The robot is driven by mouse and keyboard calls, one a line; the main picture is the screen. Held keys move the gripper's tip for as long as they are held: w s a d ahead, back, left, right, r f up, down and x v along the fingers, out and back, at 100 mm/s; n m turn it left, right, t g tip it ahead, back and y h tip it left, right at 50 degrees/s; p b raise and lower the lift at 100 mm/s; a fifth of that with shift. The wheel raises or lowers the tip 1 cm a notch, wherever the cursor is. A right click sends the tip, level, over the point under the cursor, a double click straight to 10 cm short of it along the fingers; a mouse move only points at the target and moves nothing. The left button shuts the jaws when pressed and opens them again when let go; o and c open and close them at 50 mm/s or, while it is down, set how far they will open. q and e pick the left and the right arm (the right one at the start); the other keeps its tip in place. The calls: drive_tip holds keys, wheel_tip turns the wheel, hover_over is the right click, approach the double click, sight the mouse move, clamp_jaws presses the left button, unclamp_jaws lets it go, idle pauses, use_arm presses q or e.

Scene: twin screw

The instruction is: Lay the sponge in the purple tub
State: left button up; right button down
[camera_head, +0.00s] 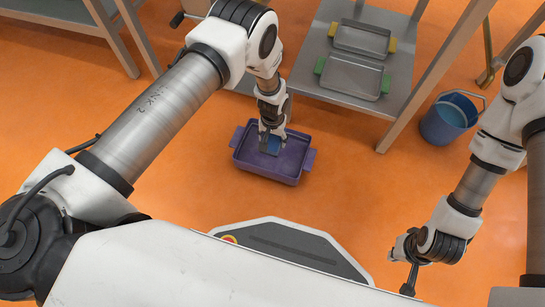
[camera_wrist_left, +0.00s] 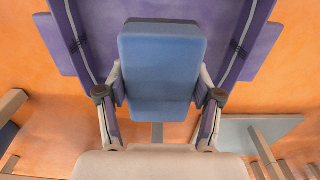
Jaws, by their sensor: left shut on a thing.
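The blue sponge (camera_head: 271,146) is gripped by my left gripper (camera_head: 271,135), over the purple tub (camera_head: 268,174) in the head view. In the left wrist view the sponge (camera_wrist_left: 160,72) fills the middle, with one finger of the left gripper (camera_wrist_left: 160,88) on each side. The purple tub (camera_wrist_left: 232,45) shows behind the sponge, on both sides. I cannot tell whether the sponge touches the tub floor. My right gripper (camera_head: 406,262) hangs at the lower right in the head view, away from the tub. Its finger opening is not clear.
The tub stands on the open orange floor. A grey shelf (camera_head: 310,70) behind it holds two grey trays (camera_head: 352,76) with green and yellow handles. A blue bucket (camera_head: 446,122) stands right of the shelf.

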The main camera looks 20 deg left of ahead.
use_arm(q)
wheel_tip(320, 180, down, 8)
drive_tip(key=b, duration=0.3)
drive_tip(key=shift+b, duration=0.35)
drive_tip(key=shift+f, duration=0.2)
drive_tip(key=o, duration=1.1)
drive_tip(key=shift+r, duration=0.1)
